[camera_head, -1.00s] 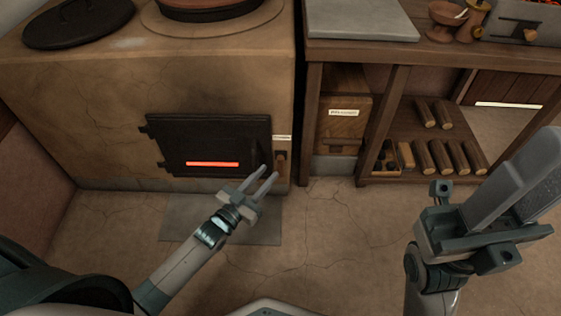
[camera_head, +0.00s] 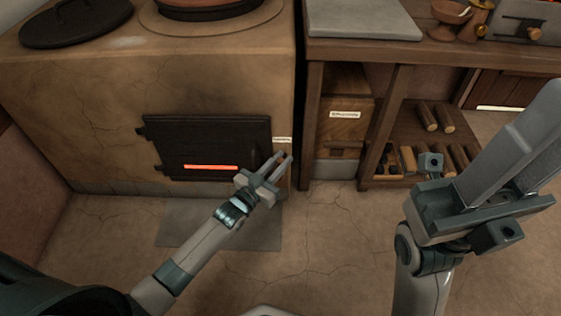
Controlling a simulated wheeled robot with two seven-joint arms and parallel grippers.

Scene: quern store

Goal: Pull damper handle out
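The damper handle is a small wooden piece at the right edge of the clay stove (camera_head: 90,95), just below a small pale label (camera_head: 282,140). My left gripper's fingers cover most of it now. My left gripper (camera_head: 283,157) reaches in from below with its two fingers slightly apart. Its tips are at the handle; I cannot tell whether they touch it. My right gripper (camera_head: 520,130) is raised at the right, close to the camera.
A black stove door (camera_head: 205,140) with a glowing slot is left of my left gripper. A wooden bench (camera_head: 312,120) with a labelled wooden box (camera_head: 345,122) and several short logs (camera_head: 427,117) stands right of the stove. The cracked floor (camera_head: 330,250) in front is clear.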

